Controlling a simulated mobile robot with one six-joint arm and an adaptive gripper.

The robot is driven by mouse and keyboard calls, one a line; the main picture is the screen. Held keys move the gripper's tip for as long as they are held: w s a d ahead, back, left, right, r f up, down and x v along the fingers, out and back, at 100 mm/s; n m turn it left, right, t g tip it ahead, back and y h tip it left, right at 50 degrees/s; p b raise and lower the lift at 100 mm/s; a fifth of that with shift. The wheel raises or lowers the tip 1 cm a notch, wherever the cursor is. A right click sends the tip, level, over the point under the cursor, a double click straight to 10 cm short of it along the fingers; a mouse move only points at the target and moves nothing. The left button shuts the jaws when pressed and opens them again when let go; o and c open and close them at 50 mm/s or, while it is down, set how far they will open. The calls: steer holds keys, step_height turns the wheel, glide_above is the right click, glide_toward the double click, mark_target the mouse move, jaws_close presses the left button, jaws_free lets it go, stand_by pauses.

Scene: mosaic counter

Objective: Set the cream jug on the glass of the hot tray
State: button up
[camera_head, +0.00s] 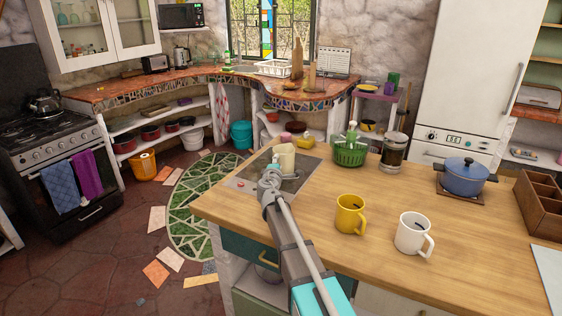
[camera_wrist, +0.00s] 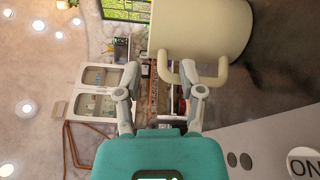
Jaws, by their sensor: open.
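The cream jug (camera_head: 285,156) stands upright on the dark glass of the hot tray (camera_head: 245,184), at the counter's far left end. In the wrist view, turned on its side, the jug (camera_wrist: 200,28) fills the top, with its handle towards me and its base at the glass (camera_wrist: 285,70). My gripper (camera_head: 270,180) is beside the jug on its near side. In the wrist view the fingers (camera_wrist: 160,82) are apart and empty. One finger overlaps the handle; I cannot tell whether it touches. The tray's panel with an "ON" mark (camera_wrist: 303,163) shows at lower right.
A green basket (camera_head: 349,153) and a glass press (camera_head: 393,152) stand right of the tray. A yellow mug (camera_head: 350,214), a white mug (camera_head: 412,233), a blue pot (camera_head: 464,178) and a wooden box (camera_head: 540,205) are further right. The wood between is clear.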

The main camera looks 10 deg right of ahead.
steer(key=v, duration=0.9)
stand_by(1.3)
steer(key=shift+a, duration=0.1)
